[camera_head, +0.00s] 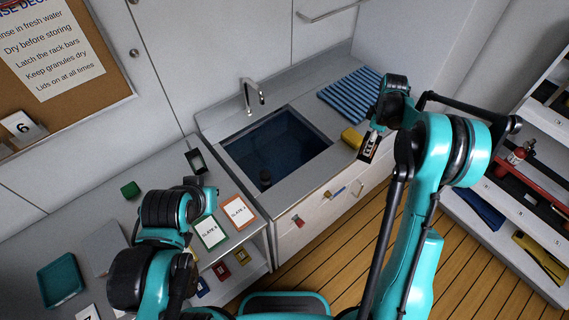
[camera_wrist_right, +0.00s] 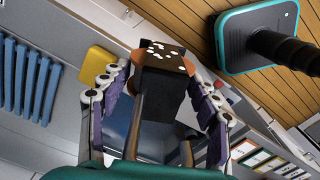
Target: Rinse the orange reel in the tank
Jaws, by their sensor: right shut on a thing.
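My right gripper (camera_wrist_right: 165,92) is shut on a dark-faced thing with orange-brown edges and white specks, apparently the orange reel (camera_wrist_right: 160,58). In the head view the right gripper (camera_head: 374,135) holds it near the counter's front edge, right of the tank. The tank (camera_head: 290,142) is a sunken basin with dark blue water under a tap. A small dark round thing shows at its near edge. The reel is raised and apart from the tank. My left gripper (camera_head: 196,163) is over the left counter; its jaws are unclear.
A yellow sponge (camera_head: 352,137) and a blue slatted rack (camera_head: 348,95) are right of the tank. The tap (camera_head: 252,95) stands behind it. Slate cards (camera_head: 238,211), a green block (camera_head: 130,190) and a teal tray (camera_head: 61,280) lie left. Shelves stand far right.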

